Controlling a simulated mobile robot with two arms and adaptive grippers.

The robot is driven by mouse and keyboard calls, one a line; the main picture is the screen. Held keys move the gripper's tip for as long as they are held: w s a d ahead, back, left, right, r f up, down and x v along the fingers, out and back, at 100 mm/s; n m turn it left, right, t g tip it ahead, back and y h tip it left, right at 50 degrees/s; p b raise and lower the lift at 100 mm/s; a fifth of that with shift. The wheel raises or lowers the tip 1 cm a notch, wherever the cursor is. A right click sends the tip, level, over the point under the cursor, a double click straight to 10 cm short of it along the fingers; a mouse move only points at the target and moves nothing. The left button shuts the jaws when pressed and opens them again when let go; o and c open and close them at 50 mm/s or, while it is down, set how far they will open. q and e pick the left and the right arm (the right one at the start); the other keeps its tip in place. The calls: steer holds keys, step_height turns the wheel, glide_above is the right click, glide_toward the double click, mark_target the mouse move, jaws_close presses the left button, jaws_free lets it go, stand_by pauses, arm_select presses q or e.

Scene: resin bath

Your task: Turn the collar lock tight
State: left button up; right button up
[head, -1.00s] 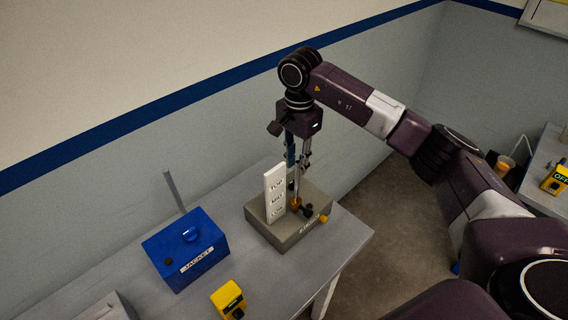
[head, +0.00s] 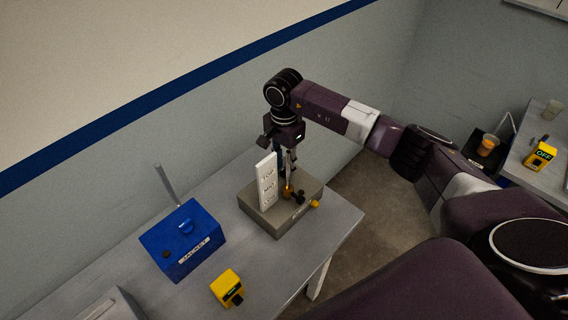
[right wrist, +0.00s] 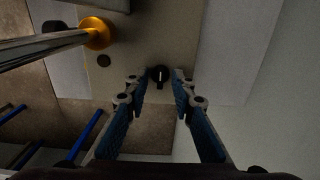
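A grey fixture block (head: 262,222) stands on the table in the head view, with a white TOP/MID/LOW plate (head: 266,181) and an upright metal rod. A gold collar (head: 287,191) sits low on the rod, and it also shows in the right wrist view (right wrist: 97,33). A small black knob with a pale line (right wrist: 158,75) shows between and just beyond my right fingertips (right wrist: 159,80). My right gripper (head: 287,163) points down over the block. Its blue-padded fingers are apart and hold nothing. Whether they reach around the knob I cannot tell. My left gripper is out of view.
A blue JACKET box (head: 180,253) and a yellow switch box (head: 227,287) stand on the table left of the block. An orange knob (head: 315,204) sticks out at the block's right. A second table (head: 543,187) with a yellow OFF box (head: 540,156) is at far right.

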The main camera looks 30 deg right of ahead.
steer(key=c, duration=0.6)
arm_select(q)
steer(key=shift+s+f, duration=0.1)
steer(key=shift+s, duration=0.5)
arm_select(e)
jaws_close()
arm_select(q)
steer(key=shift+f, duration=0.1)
arm_select(e)
steer(key=m+b, duration=0.3)
steer(key=shift+f, duration=0.2)
steer(key=m+b, duration=0.2)
steer(key=m, duration=0.1)
steer(key=shift+m, duration=0.3)
steer(key=m+b, duration=0.3)
steer(key=m, duration=0.2)
steer(key=shift+r, duration=0.1)
steer(key=m+b, duration=0.1)
steer(key=m, duration=0.2)
steer(key=shift+m, duration=0.4)
arm_select(q)
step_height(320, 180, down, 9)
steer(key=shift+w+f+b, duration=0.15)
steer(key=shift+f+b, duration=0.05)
steer(key=shift+b, duration=0.15)
arm_select(e)
steer(key=shift+r+m, duration=0.1)
steer(key=shift+m, duration=1.1)
